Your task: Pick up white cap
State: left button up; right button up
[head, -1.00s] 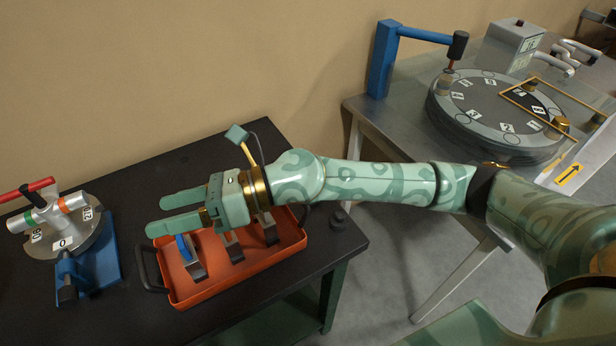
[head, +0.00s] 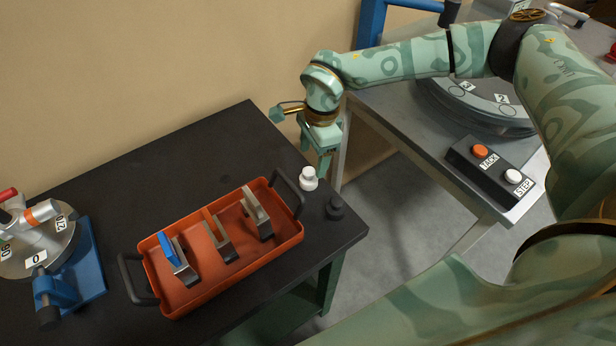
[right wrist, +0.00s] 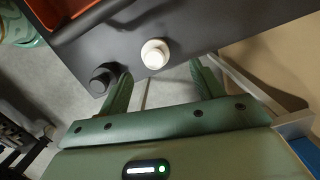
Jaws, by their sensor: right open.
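The white cap (head: 309,178) stands on the black table near its right edge, just right of the tray's handle. In the right wrist view the white cap (right wrist: 155,54) shows between and beyond the fingertips, against the dark table edge. My right gripper (head: 323,165) points down beside the table's right edge, just behind the white cap and apart from it. In the right wrist view my right gripper (right wrist: 160,80) is open and empty, its two green fingers spread. My left gripper is not in view.
A black cap (head: 335,207) stands close to the white cap, nearer the front corner. An orange tray (head: 215,293) with several metal holders and a blue piece lies left. A blue-based fixture (head: 85,275) is far left. The control box (head: 495,172) sits on the grey table.

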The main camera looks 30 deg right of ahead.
aim_at(311, 170)
jog(key=f, duration=0.4)
jog(key=a+f+b, duration=0.1)
jog(key=f, duration=0.1)
jog(key=shift+s+a+f, duration=0.1)
jog(key=shift+s, duration=0.2)
jog(key=c, duration=1.1)
